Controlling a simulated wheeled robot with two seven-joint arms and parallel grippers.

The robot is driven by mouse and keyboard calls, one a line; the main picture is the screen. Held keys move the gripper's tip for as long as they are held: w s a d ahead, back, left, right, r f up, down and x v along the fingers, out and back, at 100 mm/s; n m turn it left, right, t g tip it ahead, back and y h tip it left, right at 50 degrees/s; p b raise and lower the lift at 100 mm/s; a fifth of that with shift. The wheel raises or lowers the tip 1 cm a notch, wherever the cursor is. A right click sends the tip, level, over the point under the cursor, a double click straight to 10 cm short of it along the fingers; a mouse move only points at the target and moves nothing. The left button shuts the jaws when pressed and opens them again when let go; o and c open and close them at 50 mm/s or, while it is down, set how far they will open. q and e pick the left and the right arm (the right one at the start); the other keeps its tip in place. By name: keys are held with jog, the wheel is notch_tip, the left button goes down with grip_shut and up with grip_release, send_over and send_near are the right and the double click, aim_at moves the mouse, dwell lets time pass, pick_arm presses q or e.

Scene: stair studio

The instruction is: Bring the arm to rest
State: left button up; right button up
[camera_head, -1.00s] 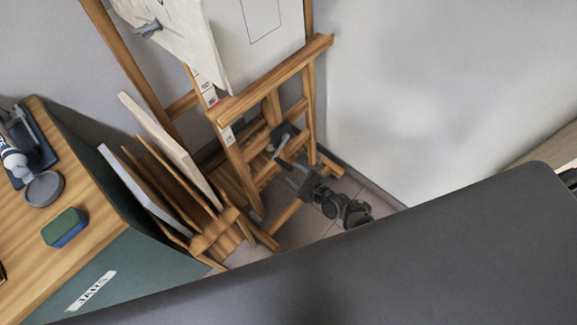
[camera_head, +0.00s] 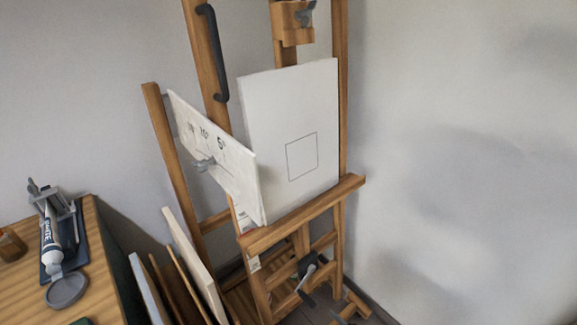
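Neither of my grippers shows in the head view, and none of my arm links can be made out. A wooden easel (camera_head: 302,212) stands in the corner and holds a white canvas (camera_head: 265,110) with a small square outline drawn on it. A pale board (camera_head: 222,168) with dark markings and a grey wing knob (camera_head: 203,164) sits tilted at the easel's left. A dark handle (camera_head: 213,55) is on the easel's upright. A wooden clamp block (camera_head: 292,22) is at the top of the easel.
A wooden-topped cabinet (camera_head: 22,288) at lower left carries a paint tube (camera_head: 50,245) on a dark holder, a grey round lid (camera_head: 66,290) and a small brown jar (camera_head: 11,245). Several panels (camera_head: 190,255) lean beside it. Bare wall (camera_head: 450,150) fills the right.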

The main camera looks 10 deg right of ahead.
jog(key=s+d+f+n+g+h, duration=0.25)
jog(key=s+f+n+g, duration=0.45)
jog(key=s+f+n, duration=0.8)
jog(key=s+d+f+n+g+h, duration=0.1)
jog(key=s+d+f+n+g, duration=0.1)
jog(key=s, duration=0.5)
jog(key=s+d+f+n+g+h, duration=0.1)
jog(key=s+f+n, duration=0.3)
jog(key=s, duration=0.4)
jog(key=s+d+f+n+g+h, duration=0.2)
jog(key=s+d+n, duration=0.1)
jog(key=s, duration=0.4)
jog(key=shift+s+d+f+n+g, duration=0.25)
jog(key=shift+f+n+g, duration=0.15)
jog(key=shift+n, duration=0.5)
